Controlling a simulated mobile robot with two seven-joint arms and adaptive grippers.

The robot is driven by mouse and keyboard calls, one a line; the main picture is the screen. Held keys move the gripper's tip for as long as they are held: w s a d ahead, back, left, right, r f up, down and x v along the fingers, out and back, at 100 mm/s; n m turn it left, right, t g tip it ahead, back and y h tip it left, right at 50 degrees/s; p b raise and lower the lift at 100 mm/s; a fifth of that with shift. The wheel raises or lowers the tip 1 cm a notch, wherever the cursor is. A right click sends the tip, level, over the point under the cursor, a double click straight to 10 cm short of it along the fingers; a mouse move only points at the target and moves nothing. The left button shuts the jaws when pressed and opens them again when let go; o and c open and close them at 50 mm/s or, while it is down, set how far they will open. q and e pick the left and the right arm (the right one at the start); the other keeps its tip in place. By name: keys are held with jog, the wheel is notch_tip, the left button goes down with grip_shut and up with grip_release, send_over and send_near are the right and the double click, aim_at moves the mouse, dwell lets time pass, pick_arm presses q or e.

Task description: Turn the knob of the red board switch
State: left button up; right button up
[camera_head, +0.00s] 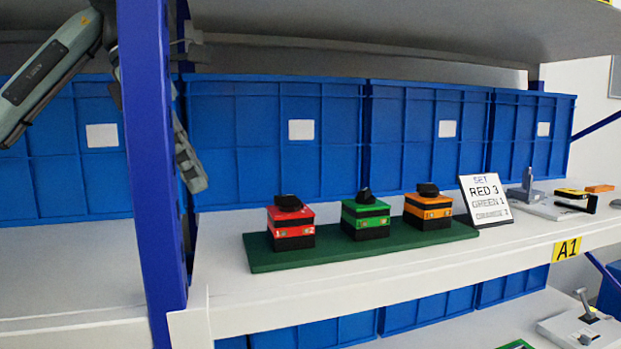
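The red board switch (290,228) stands at the left end of a green board (340,252) on the shelf. It is a red and black box with a black knob (288,203) on top. A green switch (365,219) and an orange switch (427,210) stand to its right, each with a black knob. My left gripper (188,163) is at the upper left, partly hidden by the blue post. A grey finger shows right of the post, apart from and left of the red switch. Its opening is hidden. My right gripper is not in view.
The blue upright post (150,150) stands left of the board. Blue crates (240,140) line the back. A sign (486,201) reads SET, RED 3, GREEN 1, with a faint third line. More devices (575,200) lie at the right. The shelf is bare in front of the post.

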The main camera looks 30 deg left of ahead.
aim_at(290, 195)
pick_arm(q)
jog(key=w+d, duration=0.3)
jog(key=w, duration=0.1)
jog(key=w+d, duration=0.4)
jog(key=shift+w+d, duration=0.2)
jog(key=shift+w, duration=0.05)
jog(key=shift+w+d+f, duration=0.45)
jog(key=shift+w+f, duration=0.05)
jog(key=shift+f, duration=0.15)
jog(key=shift+w+d+f, duration=0.1)
jog(key=shift+w+f, duration=0.1)
jog(key=shift+f, duration=0.5)
grip_shut()
